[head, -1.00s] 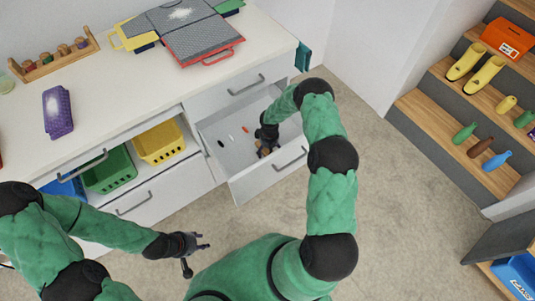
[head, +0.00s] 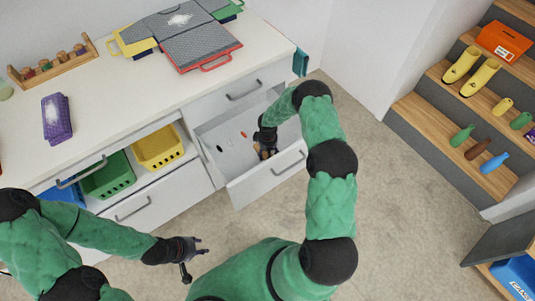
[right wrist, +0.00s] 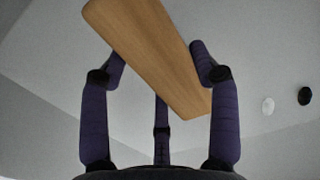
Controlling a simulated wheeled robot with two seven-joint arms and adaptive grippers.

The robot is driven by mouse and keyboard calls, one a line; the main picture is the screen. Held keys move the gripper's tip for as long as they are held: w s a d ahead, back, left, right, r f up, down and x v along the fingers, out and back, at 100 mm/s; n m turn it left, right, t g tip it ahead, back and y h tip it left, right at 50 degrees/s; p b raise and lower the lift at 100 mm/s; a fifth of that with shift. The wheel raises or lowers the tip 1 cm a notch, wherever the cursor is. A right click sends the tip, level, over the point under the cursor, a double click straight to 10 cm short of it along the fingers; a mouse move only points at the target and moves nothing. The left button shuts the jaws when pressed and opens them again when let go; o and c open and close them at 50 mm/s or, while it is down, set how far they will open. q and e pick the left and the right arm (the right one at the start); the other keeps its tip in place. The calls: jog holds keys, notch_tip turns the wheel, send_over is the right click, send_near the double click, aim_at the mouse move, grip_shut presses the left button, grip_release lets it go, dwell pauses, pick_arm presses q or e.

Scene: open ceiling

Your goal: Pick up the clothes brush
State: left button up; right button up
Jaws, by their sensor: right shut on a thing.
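The clothes brush shows as a flat wooden piece (right wrist: 150,55) in the right wrist view, lying slantwise between the fingers of my right gripper (right wrist: 158,75). The fingers are closed against its sides. In the head view my right gripper (head: 266,142) is down inside the open drawer (head: 222,135), and only a small brown bit of the brush (head: 266,154) shows below it. The bristles are hidden. My left gripper (head: 194,258) is open and empty above the floor, in front of the cabinet.
Several small items, white, black and red, lie on the drawer floor. The drawer front (head: 268,178) stands near my right forearm. The counter holds a purple basket (head: 57,118) and grey boards (head: 195,45). A stepped shelf (head: 440,130) stands at right.

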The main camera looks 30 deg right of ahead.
notch_tip(320, 180, up, 17)
jog(key=p, duration=0.5)
jog(key=shift+f, duration=0.15)
